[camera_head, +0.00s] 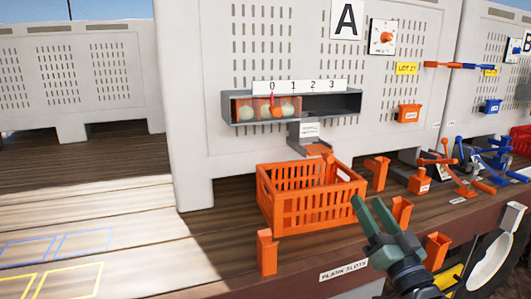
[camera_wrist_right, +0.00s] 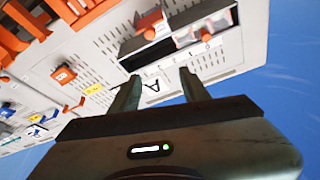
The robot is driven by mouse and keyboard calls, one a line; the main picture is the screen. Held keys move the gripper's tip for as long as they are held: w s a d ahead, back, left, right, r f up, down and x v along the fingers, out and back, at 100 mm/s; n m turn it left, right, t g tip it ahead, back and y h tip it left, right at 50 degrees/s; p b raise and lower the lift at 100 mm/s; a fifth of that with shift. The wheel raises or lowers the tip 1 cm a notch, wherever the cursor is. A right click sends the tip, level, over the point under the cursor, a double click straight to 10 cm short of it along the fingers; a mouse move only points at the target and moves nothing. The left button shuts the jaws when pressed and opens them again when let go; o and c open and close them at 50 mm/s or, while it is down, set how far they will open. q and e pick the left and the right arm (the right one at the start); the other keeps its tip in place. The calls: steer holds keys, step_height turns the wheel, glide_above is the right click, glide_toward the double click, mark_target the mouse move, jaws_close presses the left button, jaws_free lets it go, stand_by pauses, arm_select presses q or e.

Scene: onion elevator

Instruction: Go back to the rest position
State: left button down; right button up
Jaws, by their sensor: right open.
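My right gripper (camera_head: 371,217) is open and empty at the lower right of the head view, in front of the orange crate's right side. In the right wrist view its two fingers (camera_wrist_right: 158,92) stand apart with nothing between them. The orange crate (camera_head: 312,213) stands on the wooden deck and looks empty. Above it, a grey tray (camera_head: 335,104) numbered 0 to 3 on the panel holds several pale onions (camera_head: 265,109) in its left part. My left gripper is not in view.
Orange posts (camera_head: 267,252) stand around the crate. Orange levers (camera_head: 458,178) and blue levers (camera_head: 494,150) stand to the right. A large white panel (camera_head: 290,50) marked A rises behind. The deck at left (camera_head: 130,240) is clear, with blue and yellow outlines. A wheel (camera_head: 492,255) is at lower right.

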step_height(320, 180, down, 28)
steer(key=w+d+g+h, duration=0.2)
steer(key=w+g+h, duration=0.1)
steer(key=g, duration=0.2)
steer(key=s+f+g+h, duration=0.1)
steer(key=s+f+g, duration=0.3)
steer(key=f, duration=0.8)
steer(key=s+f+g, duration=0.1)
steer(key=s+f, duration=0.5)
steer(key=f, duration=0.6)
steer(key=s+f+n+g, duration=0.2)
steer(key=s+f+g, duration=0.3)
steer(key=s+f, duration=1.3)
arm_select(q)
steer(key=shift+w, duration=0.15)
arm_select(e)
steer(key=s+f+n+g, duration=0.1)
steer(key=s+f, duration=0.4)
steer(key=s, duration=0.8)
steer(key=s+f+g+h, duration=0.1)
steer(key=s+f+g, duration=0.3)
steer(key=s, duration=1)
steer(key=shift+s+a+f+n+g, duration=0.2)
steer(key=shift+a+f+n+g, duration=0.1)
steer(key=shift+f+n, duration=0.15)
